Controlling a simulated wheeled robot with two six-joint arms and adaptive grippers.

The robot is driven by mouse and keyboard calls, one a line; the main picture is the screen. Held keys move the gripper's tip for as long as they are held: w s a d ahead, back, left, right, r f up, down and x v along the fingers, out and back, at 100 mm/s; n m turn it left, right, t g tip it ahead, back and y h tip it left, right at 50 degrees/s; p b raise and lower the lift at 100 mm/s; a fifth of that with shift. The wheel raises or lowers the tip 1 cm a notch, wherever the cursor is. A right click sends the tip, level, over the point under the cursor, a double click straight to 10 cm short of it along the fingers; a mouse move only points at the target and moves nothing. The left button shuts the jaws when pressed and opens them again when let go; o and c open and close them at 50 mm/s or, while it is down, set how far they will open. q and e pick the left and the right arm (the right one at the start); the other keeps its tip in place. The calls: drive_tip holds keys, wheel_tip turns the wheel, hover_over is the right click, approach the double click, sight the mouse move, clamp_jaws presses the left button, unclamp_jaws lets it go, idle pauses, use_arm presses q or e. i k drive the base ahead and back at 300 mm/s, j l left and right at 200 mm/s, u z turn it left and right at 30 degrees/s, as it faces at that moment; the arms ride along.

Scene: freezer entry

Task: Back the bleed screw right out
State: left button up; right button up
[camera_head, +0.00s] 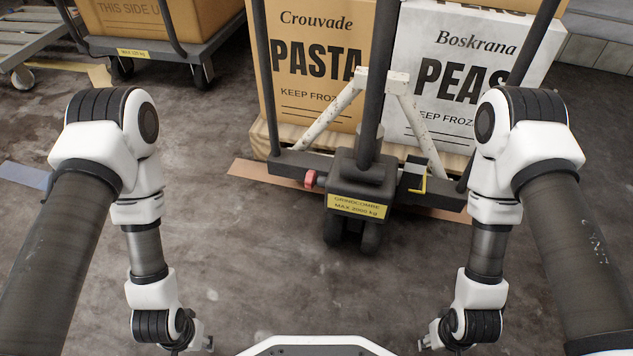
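A dark pallet truck (361,172) stands ahead of me in the middle, with a yellow label reading "MAX 2000 kg" on its front. A red knob-like part (311,179) sticks out at the left of its pump body. A yellow L-shaped part (418,186) sits by a black block at the right of the body. I cannot tell for sure which part is the bleed screw. My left gripper (206,343) and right gripper (428,343) hang low at the bottom edge, well apart from the truck. Both are small and partly hidden, so their opening does not show.
A tan "PASTA" box (315,105) and a white "PEAS" box (437,125) stand on a wooden pallet behind the truck's mast. A cart with a cardboard box (150,15) is at the back left. The grey floor (265,260) before the truck is clear.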

sight(311, 177)
drive_tip(key=i+j+z, duration=0.2)
drive_tip(key=j+z, duration=0.15)
drive_tip(key=j, duration=0.15)
drive_tip(key=i+j+z, duration=0.1)
drive_tip(key=j+z, duration=0.2)
drive_tip(key=j, duration=0.2)
drive_tip(key=j+z, duration=0.35)
drive_tip(key=j, duration=0.2)
drive_tip(key=i, duration=0.05)
